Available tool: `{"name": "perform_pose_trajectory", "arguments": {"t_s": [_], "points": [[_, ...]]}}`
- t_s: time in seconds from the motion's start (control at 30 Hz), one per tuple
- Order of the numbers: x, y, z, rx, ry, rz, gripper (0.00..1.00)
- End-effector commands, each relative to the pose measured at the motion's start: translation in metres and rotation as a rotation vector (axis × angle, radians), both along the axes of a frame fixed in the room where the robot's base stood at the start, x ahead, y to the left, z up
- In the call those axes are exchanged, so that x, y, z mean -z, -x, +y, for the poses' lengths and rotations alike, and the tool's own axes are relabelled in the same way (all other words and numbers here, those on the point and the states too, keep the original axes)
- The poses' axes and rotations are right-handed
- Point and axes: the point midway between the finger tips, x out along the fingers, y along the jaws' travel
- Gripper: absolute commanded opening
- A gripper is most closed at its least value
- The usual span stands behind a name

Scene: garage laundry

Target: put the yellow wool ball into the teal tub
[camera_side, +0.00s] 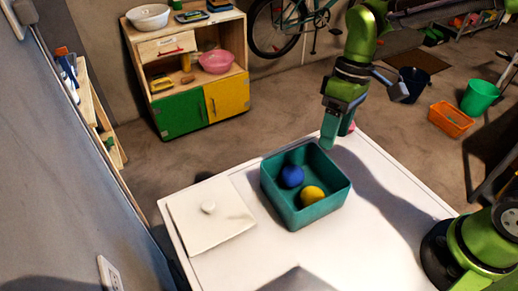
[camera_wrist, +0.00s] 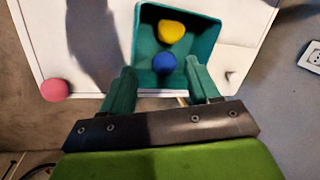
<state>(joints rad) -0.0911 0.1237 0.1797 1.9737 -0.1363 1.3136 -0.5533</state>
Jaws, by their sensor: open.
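The yellow wool ball (camera_side: 312,195) lies inside the teal tub (camera_side: 331,207), next to a blue ball (camera_side: 291,176). In the wrist view the yellow ball (camera_wrist: 171,31) and the blue ball (camera_wrist: 164,64) both show in the tub (camera_wrist: 206,47). The tub is open at the top and stands on the white table. My gripper (camera_side: 329,134) is above and behind the tub's far edge in the side view, pointing down. In the wrist view my gripper's fingers (camera_wrist: 161,85) are apart, with nothing held between them.
A white square lid (camera_side: 225,229) with a knob lies left of the tub. A pink ball (camera_wrist: 55,90) is near the table edge, mostly hidden behind my gripper in the side view. The white table (camera_side: 385,231) is clear right of the tub.

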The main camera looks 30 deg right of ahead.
Motion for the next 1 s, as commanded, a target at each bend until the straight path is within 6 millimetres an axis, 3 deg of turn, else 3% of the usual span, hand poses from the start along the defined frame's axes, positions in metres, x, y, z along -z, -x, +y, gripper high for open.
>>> {"name": "perform_pose_trajectory", "arguments": {"t_s": [0.03,0.2,0.4,0.6,1.0], "points": [[-0.015,0.006,-0.013,0.069,0.006,-0.067,0.61],[-0.051,0.031,-0.05,0.333,-0.01,-0.271,0.61],[-0.073,0.061,-0.082,0.6,-0.085,-0.47,0.61],[-0.08,0.076,-0.096,0.732,-0.148,-0.562,0.61],[-0.08,0.077,-0.097,0.75,-0.156,-0.573,0.61]]}}
